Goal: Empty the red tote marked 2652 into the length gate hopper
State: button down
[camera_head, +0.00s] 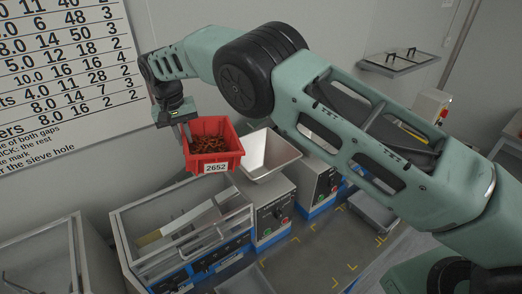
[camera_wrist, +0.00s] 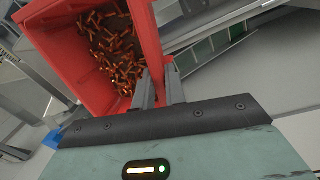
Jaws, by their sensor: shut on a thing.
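The red tote (camera_head: 213,160) carries a white label reading 2652 and is held up in the air, roughly upright in the head view. In the wrist view my gripper (camera_wrist: 158,88) grips the red wall (camera_wrist: 148,40), with the parts inside to the left. A metal hopper (camera_head: 268,155) with a wide square mouth sits just right of the tote in the head view. The tote's right edge overlaps the hopper's left edge in the picture.
A glass-sided machine (camera_head: 185,235) stands below the tote. Control boxes (camera_head: 273,217) with knobs stand under and beside the hopper. A grey tray (camera_head: 372,212) lies on the right of the bench, which has yellow corner marks. A wall chart (camera_head: 65,75) hangs behind.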

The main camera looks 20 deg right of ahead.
jog(key=d+r+y+b, duration=0.5)
jog(key=d+y, duration=0.2)
jog(key=d, duration=0.2)
jog(key=shift+w+d+r+y, duration=0.15)
jog(key=shift+w+d+y, duration=0.05)
jog(key=shift+d+y, duration=0.2)
dwell(0.9)
jog(key=shift+d+y+b, duration=0.25)
jog(key=shift+y+b, duration=0.05)
jog(key=shift+b, duration=0.2)
jog(key=shift+d+b, duration=0.2)
jog(key=shift+b, duration=0.1)
jog(key=shift+d+y, duration=0.1)
jog(key=shift+y, duration=0.2)
